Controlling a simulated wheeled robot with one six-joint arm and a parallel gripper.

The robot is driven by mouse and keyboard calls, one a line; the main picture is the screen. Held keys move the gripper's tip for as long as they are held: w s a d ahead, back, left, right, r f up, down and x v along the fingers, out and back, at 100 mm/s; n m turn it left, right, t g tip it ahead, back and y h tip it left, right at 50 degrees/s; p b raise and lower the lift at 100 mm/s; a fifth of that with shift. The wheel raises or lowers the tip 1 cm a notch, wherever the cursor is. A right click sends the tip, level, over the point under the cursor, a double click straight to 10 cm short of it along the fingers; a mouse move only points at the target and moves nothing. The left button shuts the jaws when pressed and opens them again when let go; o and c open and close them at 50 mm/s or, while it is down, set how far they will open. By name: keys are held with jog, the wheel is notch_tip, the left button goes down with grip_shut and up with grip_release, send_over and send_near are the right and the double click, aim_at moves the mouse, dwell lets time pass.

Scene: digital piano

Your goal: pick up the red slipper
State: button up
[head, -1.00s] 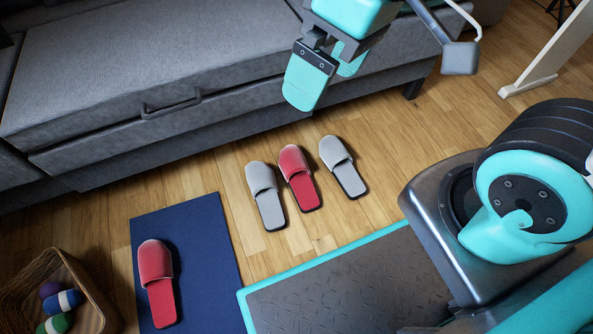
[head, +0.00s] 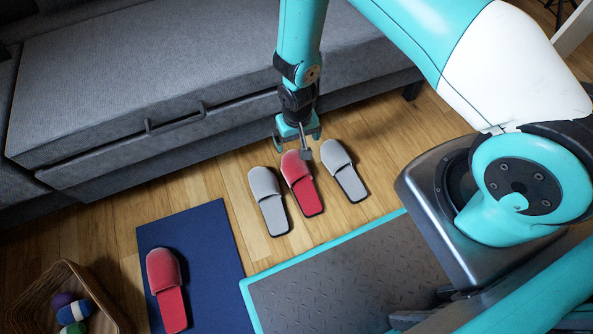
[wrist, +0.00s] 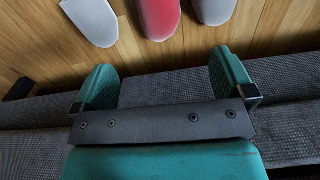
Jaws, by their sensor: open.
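A red slipper (head: 304,190) lies on the wooden floor between two grey slippers, its rounded toe toward the sofa. Its toe also shows at the top of the wrist view (wrist: 160,17). A second red slipper (head: 170,296) lies on the blue mat at lower left. My gripper (head: 298,137) points down by the toe of the floor's red slipper, on the sofa side, and partly overlaps it in the head view. In the wrist view my gripper (wrist: 164,82) has its teal fingers wide apart with nothing between them. Its exact height is unclear.
The grey slippers (head: 268,203) (head: 346,172) flank the red one closely. The grey sofa (head: 110,110) stands right behind my gripper. A blue mat (head: 212,250) and a wicker basket (head: 100,300) with several rolled items are at lower left. Bare floor (head: 395,145) lies to the right.

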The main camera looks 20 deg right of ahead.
jog(key=b, duration=0.7)
send_over(298, 168)
jog(key=f, duration=1.2)
jog(key=shift+s+a+f, duration=0.1)
jog(key=shift+s+f, duration=0.15)
jog(key=shift+f, duration=0.05)
jog(key=f+b, duration=0.1)
jog(key=f, duration=0.1)
jog(key=f+b, duration=0.1)
jog(key=b, duration=0.1)
jog(key=f+b, duration=0.1)
jog(key=f, duration=0.1)
jog(key=shift+w+f, duration=0.3)
jog(key=shift+r, duration=0.1)
jog(key=shift+c, duration=0.5)
jog(key=c, duration=0.5)
